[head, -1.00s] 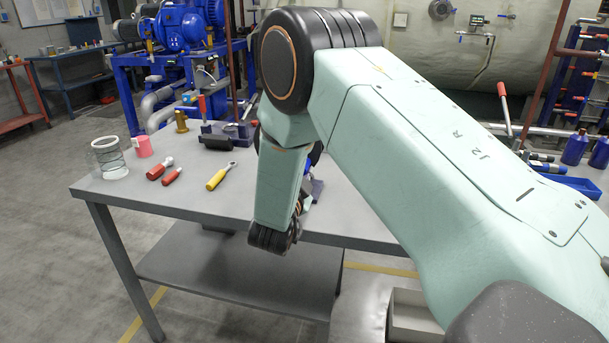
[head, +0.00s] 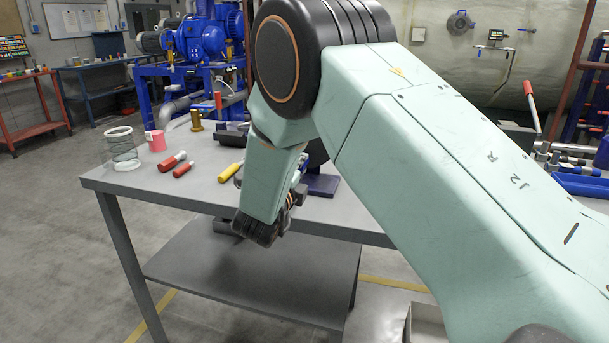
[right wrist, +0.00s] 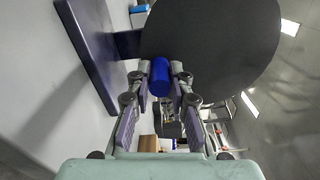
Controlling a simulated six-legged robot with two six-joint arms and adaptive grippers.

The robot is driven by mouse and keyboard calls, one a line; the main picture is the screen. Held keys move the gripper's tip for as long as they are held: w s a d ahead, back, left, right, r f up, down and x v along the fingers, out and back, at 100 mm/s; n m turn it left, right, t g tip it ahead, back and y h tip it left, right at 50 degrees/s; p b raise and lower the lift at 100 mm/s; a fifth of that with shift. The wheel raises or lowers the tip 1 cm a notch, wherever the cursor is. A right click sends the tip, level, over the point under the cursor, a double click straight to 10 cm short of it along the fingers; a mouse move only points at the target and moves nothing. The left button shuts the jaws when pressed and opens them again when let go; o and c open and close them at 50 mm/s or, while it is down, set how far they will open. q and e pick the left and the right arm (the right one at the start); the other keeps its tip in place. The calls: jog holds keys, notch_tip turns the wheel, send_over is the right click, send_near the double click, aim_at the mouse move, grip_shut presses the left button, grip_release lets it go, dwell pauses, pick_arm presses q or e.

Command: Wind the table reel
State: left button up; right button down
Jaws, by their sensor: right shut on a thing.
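The table reel is a large black disc (right wrist: 215,40) on a dark blue stand (right wrist: 90,55), with a blue cylindrical handle (right wrist: 160,72) on its face. In the head view, only the stand's dark blue base (head: 322,186) and a slice of the disc (head: 317,153) show behind my right arm. My right gripper (right wrist: 161,80) has its two fingers on either side of the blue handle and is shut on it. In the head view my right gripper (head: 298,177) is small and partly hidden by my own wrist. My left gripper is in neither view.
The reel stands on a grey table (head: 130,181). To its left lie a yellow-handled tool (head: 230,171), two red-handled tools (head: 172,161), a pink cup (head: 156,140) and a clear wire-ringed cylinder (head: 122,148). A blue tray (head: 585,184) is at the right.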

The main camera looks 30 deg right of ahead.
jog(key=shift+w+a+f+m+b, duration=0.15)
jog(key=shift+a+f+m+b, duration=0.2)
jog(key=shift+m, duration=0.35)
jog(key=shift+d, duration=0.1)
jog(key=c, duration=1.6)
grip_release()
jog(key=o, duration=0.3)
jog(key=shift+r, duration=0.2)
jog(key=shift+o, duration=0.5)
jog(key=shift+w, duration=0.1)
